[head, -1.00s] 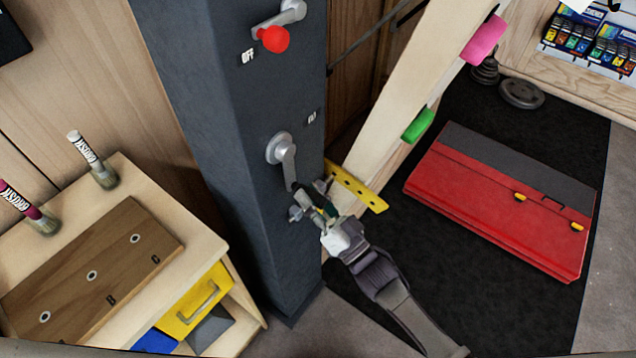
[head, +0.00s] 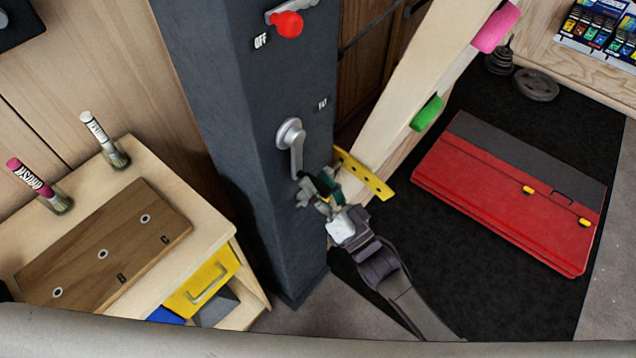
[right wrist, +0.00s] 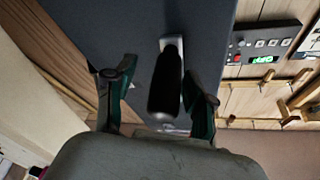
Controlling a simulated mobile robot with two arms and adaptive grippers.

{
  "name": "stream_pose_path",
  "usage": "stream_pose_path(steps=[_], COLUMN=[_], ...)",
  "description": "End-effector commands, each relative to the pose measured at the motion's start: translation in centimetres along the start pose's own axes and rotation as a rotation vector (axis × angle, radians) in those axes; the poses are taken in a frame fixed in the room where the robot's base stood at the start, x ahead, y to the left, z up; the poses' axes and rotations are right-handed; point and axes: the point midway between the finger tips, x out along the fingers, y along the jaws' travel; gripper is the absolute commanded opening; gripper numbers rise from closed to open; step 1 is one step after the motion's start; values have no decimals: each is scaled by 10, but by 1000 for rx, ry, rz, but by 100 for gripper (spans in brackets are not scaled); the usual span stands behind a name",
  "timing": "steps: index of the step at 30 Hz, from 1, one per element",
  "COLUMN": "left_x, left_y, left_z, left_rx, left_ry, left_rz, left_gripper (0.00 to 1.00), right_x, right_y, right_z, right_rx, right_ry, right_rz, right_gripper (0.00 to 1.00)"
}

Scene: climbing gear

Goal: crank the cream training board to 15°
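The cream training board (head: 415,75) leans on the right of the dark column, with pink and green holds on it. A yellow strip with holes (head: 363,174) sits at its lower part. The silver crank (head: 291,136) is on the column's face, its arm pointing down. My right gripper (head: 322,188) is at the crank's lower end. In the right wrist view the black crank handle (right wrist: 166,84) lies between the open green-lined fingers of my right gripper (right wrist: 160,100), with a gap clear on the left side. My left gripper is not in view.
A red-topped lever (head: 287,23) by "OFF" is higher on the column (head: 240,110). A small cabinet (head: 225,228) with brushes and a wooden block stands left. A red and grey folded mat (head: 500,200) lies right. A panel with green digits, unreadable, shows in the wrist view (right wrist: 268,43).

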Motion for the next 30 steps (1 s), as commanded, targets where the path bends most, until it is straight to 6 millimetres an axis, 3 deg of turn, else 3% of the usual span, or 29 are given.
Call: stream_pose_path(steps=[8,21,30], left_x=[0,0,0], left_y=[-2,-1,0], left_z=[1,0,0], left_rx=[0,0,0], left_ry=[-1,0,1], left_rz=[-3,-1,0], left_gripper=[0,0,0], right_x=[-9,-95,-120], right_y=[0,1,1], right_z=[1,1,0], right_rx=[0,1,1], right_ry=[-3,-4,0], right_rz=[0,2,0], right_gripper=[55,55,55])
